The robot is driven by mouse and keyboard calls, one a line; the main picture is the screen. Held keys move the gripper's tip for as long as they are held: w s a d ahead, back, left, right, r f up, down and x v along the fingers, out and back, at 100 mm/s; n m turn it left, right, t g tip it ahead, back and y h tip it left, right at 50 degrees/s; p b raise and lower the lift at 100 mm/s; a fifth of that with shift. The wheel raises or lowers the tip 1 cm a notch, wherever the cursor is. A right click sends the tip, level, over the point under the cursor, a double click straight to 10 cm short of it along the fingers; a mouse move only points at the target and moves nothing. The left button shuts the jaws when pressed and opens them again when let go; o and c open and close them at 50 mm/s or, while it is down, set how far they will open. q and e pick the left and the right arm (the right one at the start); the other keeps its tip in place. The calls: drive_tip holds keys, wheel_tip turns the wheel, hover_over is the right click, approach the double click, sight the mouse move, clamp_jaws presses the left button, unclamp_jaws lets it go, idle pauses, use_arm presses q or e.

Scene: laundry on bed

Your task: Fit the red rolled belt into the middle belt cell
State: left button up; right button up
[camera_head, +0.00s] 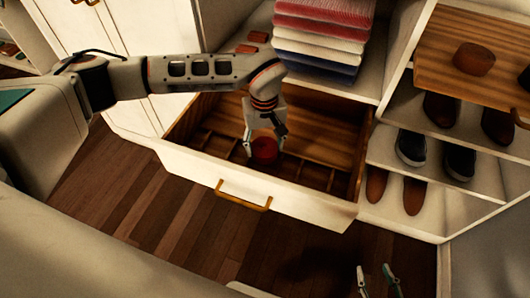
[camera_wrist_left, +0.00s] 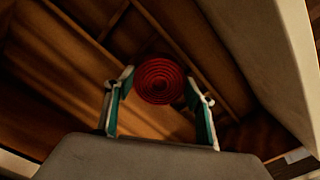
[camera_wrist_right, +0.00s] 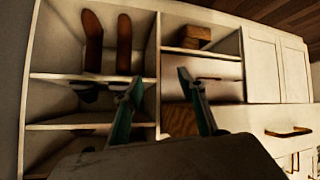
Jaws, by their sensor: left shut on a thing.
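The red rolled belt (camera_head: 265,151) is between the fingers of my left gripper (camera_head: 264,138), inside or just above the open drawer. In the left wrist view the belt (camera_wrist_left: 160,80) shows its spiral face between the two fingertips, over wooden dividers. The drawer (camera_head: 300,205) has a white front and wooden dividers forming cells along its front part. I cannot tell which cell lies under the belt, or whether the belt touches the drawer floor. My right gripper (camera_head: 378,279) is away at the bottom right, its fingers apart and empty; it also shows in the right wrist view (camera_wrist_right: 160,80).
A stack of folded cloths (camera_head: 318,40) lies on the surface behind the drawer, with small brown pieces (camera_head: 258,37) beside it. At right, a wooden tray (camera_head: 430,60) carries a brown round item (camera_head: 474,59); shoes (camera_head: 411,147) sit on shelves below. Floor before the drawer looks clear.

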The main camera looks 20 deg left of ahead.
sight(265, 148)
use_arm(q)
wheel_tip(265, 148, down, 4)
drive_tip(key=shift+s+b, duration=0.1)
drive_tip(key=shift+b, duration=0.25)
drive_tip(key=shift+r, duration=0.1)
use_arm(e)
drive_tip(key=shift+w+a, duration=0.1)
drive_tip(key=shift+a, duration=0.15)
use_arm(q)
drive_tip(key=o, duration=1.2)
use_arm(e)
drive_tip(key=shift+f, duration=0.1)
